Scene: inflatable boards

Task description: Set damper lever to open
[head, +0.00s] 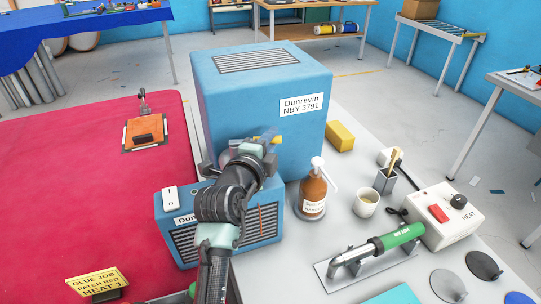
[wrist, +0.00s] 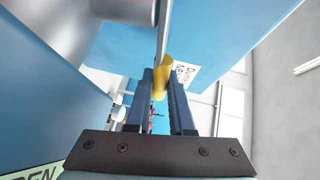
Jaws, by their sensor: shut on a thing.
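The damper lever, a thin grey rod with a yellow grip (wrist: 164,72), shows in the wrist view. My gripper (wrist: 160,82) is shut on the yellow grip, with one finger on each side of it. In the head view my gripper (head: 265,146) is in front of the tall blue unit (head: 255,85), above the smaller blue vented box (head: 265,222). A little yellow shows there beside the jaws; my arm hides most of the lever. In the wrist view part of a green label (wrist: 30,173) ending in "EN" shows at the lower left.
A brown pump bottle (head: 313,195), a cup (head: 366,203) and a green-handled tool (head: 398,238) stand to the right of the blue box. A white heat control box (head: 440,222) is farther right. A red sheet (head: 75,180) covers the left side.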

